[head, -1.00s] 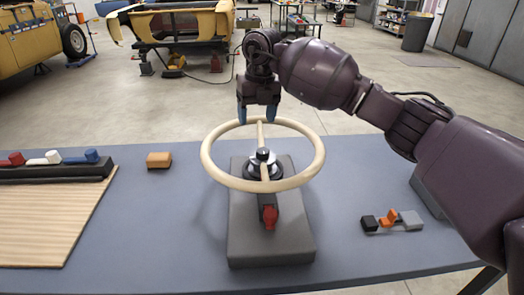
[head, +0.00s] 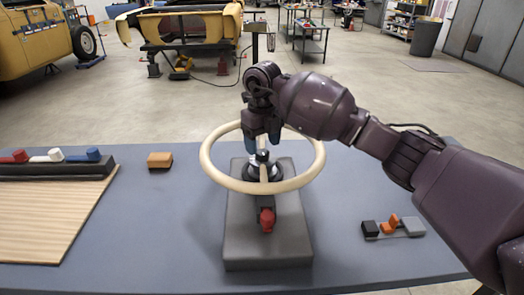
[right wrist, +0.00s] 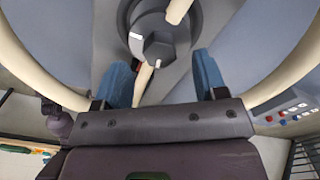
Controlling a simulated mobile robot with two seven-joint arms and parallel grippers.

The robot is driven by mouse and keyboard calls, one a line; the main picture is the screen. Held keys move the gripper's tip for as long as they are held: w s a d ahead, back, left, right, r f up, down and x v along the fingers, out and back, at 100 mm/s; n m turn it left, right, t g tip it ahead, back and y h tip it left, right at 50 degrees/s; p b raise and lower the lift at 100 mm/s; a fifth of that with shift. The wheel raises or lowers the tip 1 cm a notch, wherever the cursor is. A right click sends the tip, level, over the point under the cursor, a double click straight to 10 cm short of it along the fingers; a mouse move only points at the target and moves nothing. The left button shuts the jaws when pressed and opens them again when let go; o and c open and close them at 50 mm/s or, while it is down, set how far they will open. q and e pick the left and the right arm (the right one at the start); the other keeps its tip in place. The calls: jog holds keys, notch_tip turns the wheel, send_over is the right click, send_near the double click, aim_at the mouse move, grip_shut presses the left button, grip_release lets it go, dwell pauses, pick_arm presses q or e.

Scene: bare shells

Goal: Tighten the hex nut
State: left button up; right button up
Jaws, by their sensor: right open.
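The dark hex nut (head: 262,156) sits at the hub of a cream steering wheel (head: 300,179), which is mounted over a grey block (head: 268,252). In the right wrist view the hex nut (right wrist: 160,47) faces me, with a white mark on it and another on the grey collar around it. My right gripper (head: 263,144) is inside the wheel ring, just above and behind the nut. In the wrist view the blue fingers of my right gripper (right wrist: 162,66) are open and spread to either side, short of the nut, with nothing between them. My left gripper is not in view.
A red-tipped part (head: 267,220) projects in front of the wheel hub. An orange-brown block (head: 160,160) lies left of the wheel. A dark rack (head: 60,170) with coloured handles stands at left by a wooden board (head: 45,220). Small black, orange and grey pieces (head: 392,226) lie at right.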

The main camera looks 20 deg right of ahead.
aim_at(263, 155)
jog(key=shift+f, duration=1.35)
jog(key=c, duration=0.9)
